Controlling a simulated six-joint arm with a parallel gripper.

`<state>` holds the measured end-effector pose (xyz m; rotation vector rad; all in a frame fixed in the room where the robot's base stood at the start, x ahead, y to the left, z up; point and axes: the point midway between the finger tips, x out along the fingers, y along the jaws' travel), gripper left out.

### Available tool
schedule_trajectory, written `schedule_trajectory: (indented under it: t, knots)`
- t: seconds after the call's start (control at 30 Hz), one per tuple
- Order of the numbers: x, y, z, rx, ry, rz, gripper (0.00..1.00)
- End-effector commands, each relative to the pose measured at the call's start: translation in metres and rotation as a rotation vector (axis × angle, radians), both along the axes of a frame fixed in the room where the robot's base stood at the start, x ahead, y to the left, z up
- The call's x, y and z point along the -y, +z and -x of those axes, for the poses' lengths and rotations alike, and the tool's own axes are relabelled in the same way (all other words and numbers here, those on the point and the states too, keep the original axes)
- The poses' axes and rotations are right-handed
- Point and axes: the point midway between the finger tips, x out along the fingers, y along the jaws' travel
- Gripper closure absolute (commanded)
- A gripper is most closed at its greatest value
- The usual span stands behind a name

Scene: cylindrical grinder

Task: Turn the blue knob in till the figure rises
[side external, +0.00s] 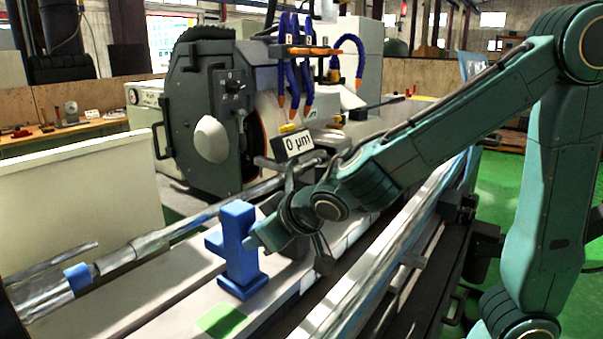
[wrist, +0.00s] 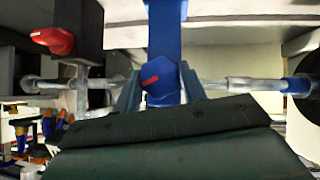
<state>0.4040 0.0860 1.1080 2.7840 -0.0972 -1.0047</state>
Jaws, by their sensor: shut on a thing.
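The blue knob (wrist: 160,88) faces the camera in the wrist view, with a red mark across it that slants up to the right. It sits on a blue stand (wrist: 164,30), which also shows in the side view (side external: 239,262), upright on the machine bed. My gripper (wrist: 159,92) has one finger on each side of the knob and is shut on it. In the side view my gripper (side external: 252,240) reaches the stand from the right and hides the knob. The display (side external: 298,143) above the shaft reads 0 µm.
A long metal shaft (side external: 190,227) runs behind the stand. A red knob (wrist: 53,40) on a dark block is at upper left in the wrist view. The grinder's dark wheel housing (side external: 205,110) and blue hoses (side external: 292,75) stand behind. A green patch (side external: 221,320) lies before the stand.

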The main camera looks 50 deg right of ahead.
Motion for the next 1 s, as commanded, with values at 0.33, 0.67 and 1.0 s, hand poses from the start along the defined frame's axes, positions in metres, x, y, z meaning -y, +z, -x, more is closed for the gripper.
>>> schedule_trajectory:
  t: [0.33,0.67,1.0]
  knots:
    - [0.000,0.000,0.000,-0.001,0.000,-0.061,0.40]
    - [0.000,0.001,0.001,0.000,0.001,-0.060,0.40]
    - [-0.002,0.015,0.017,0.002,0.002,-0.061,0.40]
